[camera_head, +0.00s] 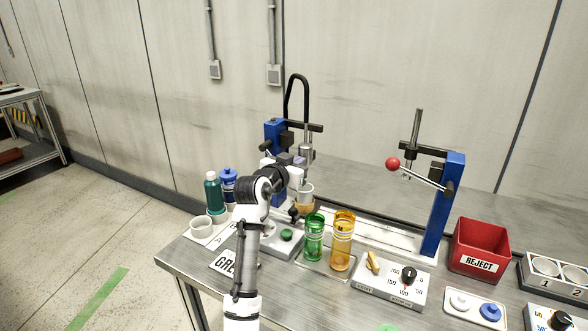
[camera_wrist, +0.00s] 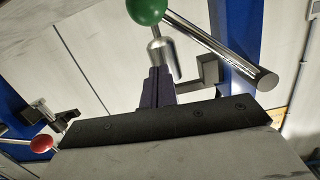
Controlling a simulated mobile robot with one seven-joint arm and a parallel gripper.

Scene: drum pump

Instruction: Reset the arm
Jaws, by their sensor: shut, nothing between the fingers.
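My arm reaches up from the bottom of the head view and bends right over the table. My gripper (camera_head: 293,160) is in front of the left blue pump stand (camera_head: 273,132). In the wrist view its dark purple fingers (camera_wrist: 157,75) are together, with nothing between them. A green ball knob (camera_wrist: 147,10) and a metal lever (camera_wrist: 222,52) are close by the fingertips there; I cannot tell whether they touch. A metal cylinder (camera_wrist: 162,52) shows just beyond the fingertips. The arm hides part of the left stand.
Further right are a dial box (camera_head: 395,288), a red-knobbed lever stand (camera_head: 440,205) and a red REJECT bin (camera_head: 481,248). Bottles (camera_head: 213,195) stand left.

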